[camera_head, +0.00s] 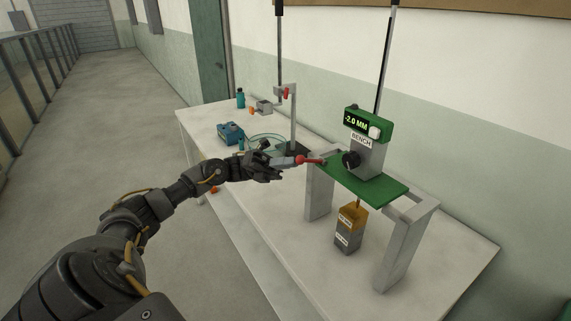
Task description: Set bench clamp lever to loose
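A green bench plate (367,183) rests on a grey frame on the white table. A grey block labelled BENCH (366,157) stands on it, with a black knob (350,160) and a green display (368,124) reading -2.0 MM. A red lever with a round red end (312,160) lies at the plate's left end, pointing left. My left gripper (279,168) is just left of the red end, at or very near it. I cannot tell whether they touch, or whether the fingers are open or shut. My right gripper is not in view.
An orange and grey block (350,228) hangs under the plate between the frame legs. A stand with a red clamp (292,118), a glass dish (266,141), a blue box (230,133) and a teal bottle (240,98) are farther back. The table front (275,245) is clear.

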